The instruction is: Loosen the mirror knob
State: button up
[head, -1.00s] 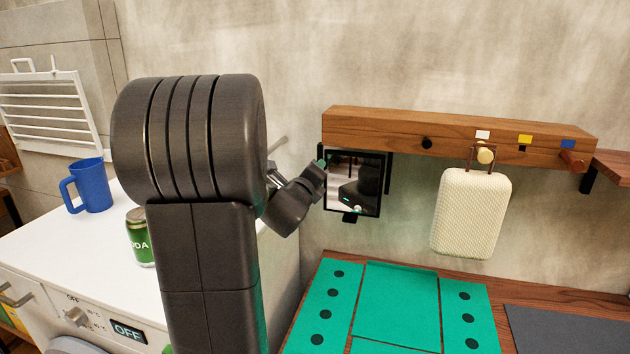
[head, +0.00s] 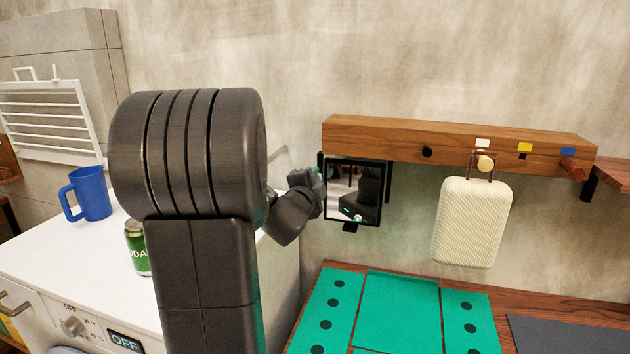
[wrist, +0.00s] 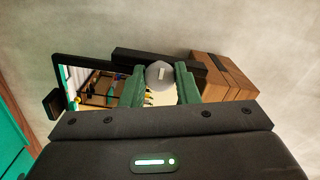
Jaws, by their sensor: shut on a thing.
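The mirror (head: 352,192) hangs in a black frame below the left end of the wooden rail in the head view. It also shows at the left in the wrist view (wrist: 103,88). The mirror knob (wrist: 160,75) is a grey round knob with a pale mark on it, in the middle of the wrist view. My gripper (wrist: 160,84) has its green fingers on either side of the knob and is shut on it. In the head view my gripper (head: 318,178) is at the mirror's left edge, and my arm hides the knob.
The wooden rail (head: 400,139) carries a hanging cream bag (head: 472,222) to the right. A green mat (head: 400,300) lies on the table below. A blue mug (head: 90,194) and a green can (head: 137,250) stand on the white appliance (head: 35,255) at the left.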

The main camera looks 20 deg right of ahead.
jog(key=shift+n, duration=0.9)
jog(key=o, duration=1)
jog(key=v, duration=1.3)
jog(key=shift+s+a+b, duration=0.3)
jog(key=shift+b, duration=0.1)
